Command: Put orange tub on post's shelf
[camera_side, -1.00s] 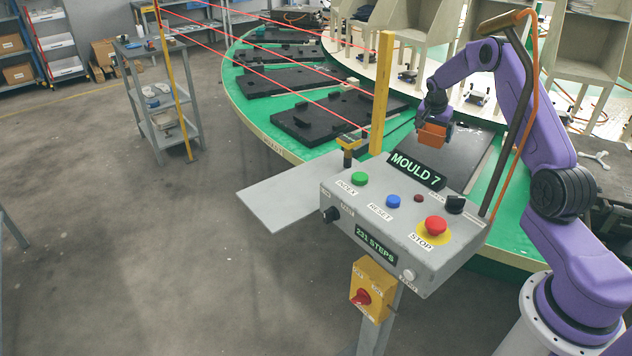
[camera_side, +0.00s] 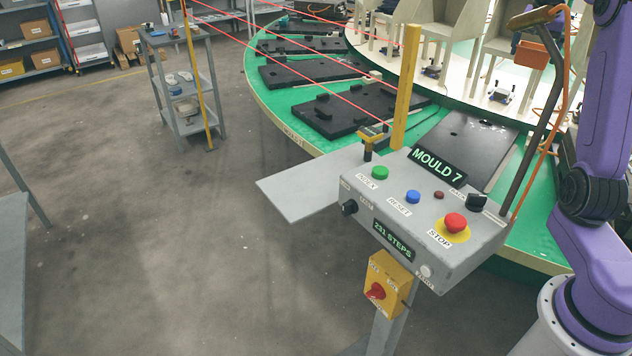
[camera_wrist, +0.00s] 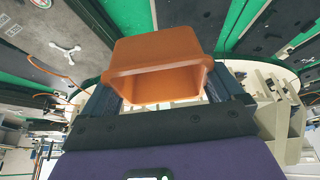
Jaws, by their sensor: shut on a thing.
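The orange tub (camera_side: 530,54) is in the air at the upper right of the side view, above the far part of the turntable. It fills the upper middle of the wrist view (camera_wrist: 165,55), its open side partly showing. My gripper (camera_wrist: 165,88) is shut on the tub, with dark fingers at its two sides. In the side view my gripper (camera_side: 541,36) is partly hidden by the dark pole and orange cable. A flat grey shelf (camera_side: 310,184) sticks out left of the control box on its post, and its top is bare.
The control box (camera_side: 430,225) with buttons and a red stop knob stands in front. A yellow upright (camera_side: 406,85) and red beams are beyond the shelf. Black moulds (camera_side: 345,108) lie on the green turntable (camera_side: 262,85). A grey trolley (camera_side: 185,90) stands left; the floor between is clear.

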